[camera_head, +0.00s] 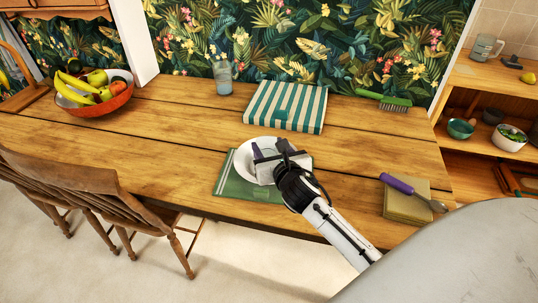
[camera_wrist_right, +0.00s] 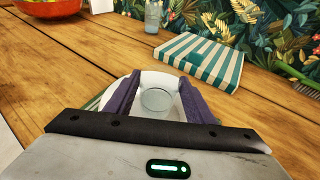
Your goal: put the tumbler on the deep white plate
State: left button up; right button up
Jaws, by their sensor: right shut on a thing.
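My right gripper (camera_head: 271,151) is over the deep white plate (camera_head: 243,162), which lies on a green mat or cloth near the table's front edge. In the right wrist view, the purple fingers of this gripper (camera_wrist_right: 157,97) are shut on a clear tumbler (camera_wrist_right: 157,101). The plate's white rim (camera_wrist_right: 162,77) shows behind and around the tumbler there. I cannot tell whether the tumbler's base touches the plate. In the head view the gripper mostly hides the tumbler. My left gripper is not in view.
A green-and-white striped cloth (camera_head: 286,106) lies behind the plate. A glass (camera_head: 222,78) stands further back, left of it. A fruit bowl (camera_head: 94,104) is at the back left. A purple-handled utensil (camera_head: 398,184) lies on a stack (camera_head: 408,207) at right. The table left of the plate is clear.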

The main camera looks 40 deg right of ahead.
jog(key=shift+f, duration=1.15)
jog(key=shift+f, duration=0.1)
jog(key=o, duration=1.1)
jog(key=v, duration=1.2)
